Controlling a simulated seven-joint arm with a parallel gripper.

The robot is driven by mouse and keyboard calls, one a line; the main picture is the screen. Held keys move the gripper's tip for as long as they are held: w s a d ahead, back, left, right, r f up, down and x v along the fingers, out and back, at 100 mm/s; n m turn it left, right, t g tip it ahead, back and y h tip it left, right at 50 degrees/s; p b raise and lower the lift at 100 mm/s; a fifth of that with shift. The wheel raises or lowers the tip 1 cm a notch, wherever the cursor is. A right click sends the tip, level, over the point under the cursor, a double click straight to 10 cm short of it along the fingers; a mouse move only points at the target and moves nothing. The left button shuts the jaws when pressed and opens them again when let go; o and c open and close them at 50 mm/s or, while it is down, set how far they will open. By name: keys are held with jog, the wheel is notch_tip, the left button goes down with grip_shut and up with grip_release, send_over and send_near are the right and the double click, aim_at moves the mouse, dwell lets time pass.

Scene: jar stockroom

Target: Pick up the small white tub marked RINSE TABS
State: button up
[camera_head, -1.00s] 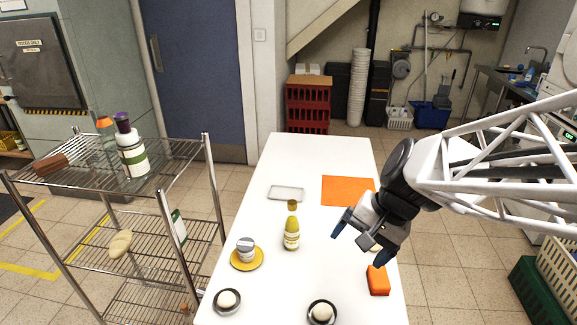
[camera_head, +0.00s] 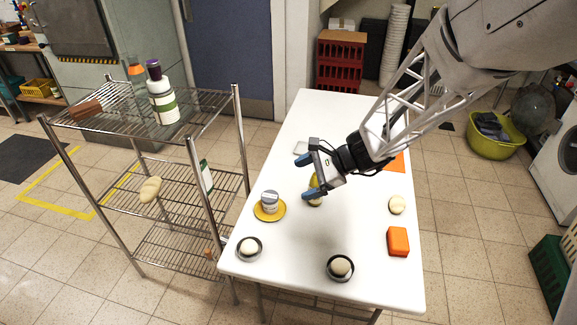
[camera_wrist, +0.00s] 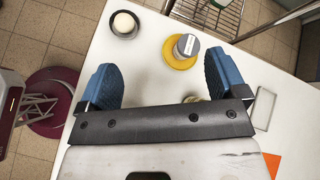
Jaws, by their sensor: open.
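A small white tub (camera_head: 269,199) with a grey lid stands upright on a yellow saucer (camera_head: 280,214), on the left side of the white table. Its label is too small to read. In the wrist view the tub (camera_wrist: 188,45) on its saucer (camera_wrist: 172,60) lies beyond my fingertips, towards the right finger. My gripper (camera_head: 306,177) has two blue fingers spread apart with nothing held. It is above the table, right of and beyond the tub, and apart from it.
Dark bowls with pale round objects stand at the near left (camera_head: 249,247) and front (camera_head: 340,267). An orange block (camera_head: 398,241) and a pale lump (camera_head: 397,204) lie right. A wire rack (camera_head: 205,199) stands left.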

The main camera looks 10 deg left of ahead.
aim_at(275, 201)
jog(key=w+a+f+m+y, duration=0.1)
jog(key=w+a+f+m, duration=0.1)
jog(key=a+f, duration=0.1)
jog(key=w+a+f+m+t+y, duration=0.1)
jog(key=w+a+f+m, duration=0.1)
jog(key=f, duration=0.3)
jog(key=w+a+f+m+y, duration=0.1)
jog(key=w+a+f+m, duration=0.1)
jog(key=w+a+f, duration=0.1)
jog(key=shift+w+a+f+m+t, duration=0.15)
jog(key=shift+a+f, duration=0.2)
jog(key=shift+a, duration=0.2)
jog(key=shift+w+a+f+m+t, duration=0.15)
jog(key=shift+a+f, duration=0.15)
jog(key=shift+a, duration=0.25)
jog(key=shift+s, duration=0.1)
jog(key=shift+f, duration=1.9)
jog(key=shift+f, duration=0.1)
jog(key=shift+f, duration=1.1)
jog(key=shift+a+f, duration=0.5)
jog(key=shift+f, duration=0.1)
jog(key=shift+x, duration=0.9)
